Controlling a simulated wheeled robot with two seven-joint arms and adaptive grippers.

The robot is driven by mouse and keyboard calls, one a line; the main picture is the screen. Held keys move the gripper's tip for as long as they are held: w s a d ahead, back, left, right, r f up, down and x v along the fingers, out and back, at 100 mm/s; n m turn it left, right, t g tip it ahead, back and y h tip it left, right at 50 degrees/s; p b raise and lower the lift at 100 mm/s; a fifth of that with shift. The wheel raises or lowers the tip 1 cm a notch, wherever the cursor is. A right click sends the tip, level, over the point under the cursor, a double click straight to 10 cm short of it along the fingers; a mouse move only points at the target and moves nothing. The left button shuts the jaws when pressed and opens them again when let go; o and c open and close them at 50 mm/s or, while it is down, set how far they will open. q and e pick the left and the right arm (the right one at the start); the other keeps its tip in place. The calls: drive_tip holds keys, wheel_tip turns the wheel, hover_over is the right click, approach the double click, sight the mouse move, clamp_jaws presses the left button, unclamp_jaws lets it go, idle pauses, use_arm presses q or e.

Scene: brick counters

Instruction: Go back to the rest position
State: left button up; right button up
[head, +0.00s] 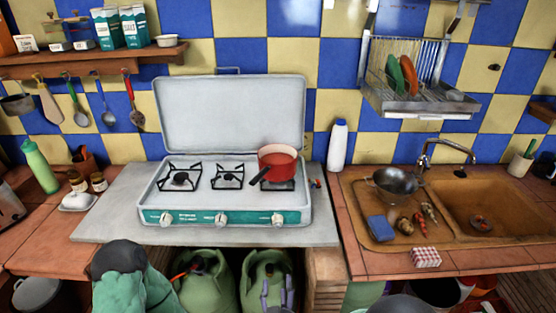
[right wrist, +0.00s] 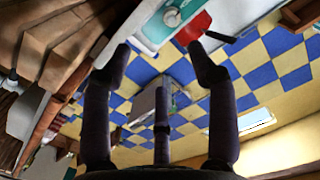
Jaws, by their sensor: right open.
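My right gripper (head: 276,291) shows low in the head view, below the counter's front edge and in front of a green gas bottle. In the right wrist view its dark purple fingers (right wrist: 160,50) are spread apart with nothing between them. My left gripper is not in the head view. The camping stove (head: 225,190) stands on the grey counter with its lid raised. A red pot (head: 279,157) sits on its right burner, above and apart from my right gripper, and also shows in the right wrist view (right wrist: 192,29).
The grey counter's front edge (head: 200,237) lies above my right gripper. Green gas bottles (head: 205,285) stand underneath. A white bottle (head: 337,146) stands beside the stove.

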drive_tip(key=s+d+f+g, duration=0.1)
drive_tip(key=d+f+g, duration=0.15)
drive_tip(key=f, duration=0.45)
drive_tip(key=s+d+f+g+y, duration=0.1)
drive_tip(key=d+f+g, duration=0.1)
drive_tip(key=f+g, duration=0.3)
drive_tip(key=s+d+f+g, duration=0.1)
drive_tip(key=d+f+g, duration=0.1)
drive_tip(key=f, duration=0.6)
drive_tip(key=s+d+f+g+y, duration=0.2)
drive_tip(key=s+f+g, duration=0.5)
drive_tip(key=s, duration=0.6)
wheel_tip(320, 180, down, 2)
drive_tip(key=shift+s+d+f+y, duration=0.2)
drive_tip(key=shift+d+y, duration=0.1)
drive_tip(key=shift+d, duration=0.2)
drive_tip(key=shift+w, duration=0.1)
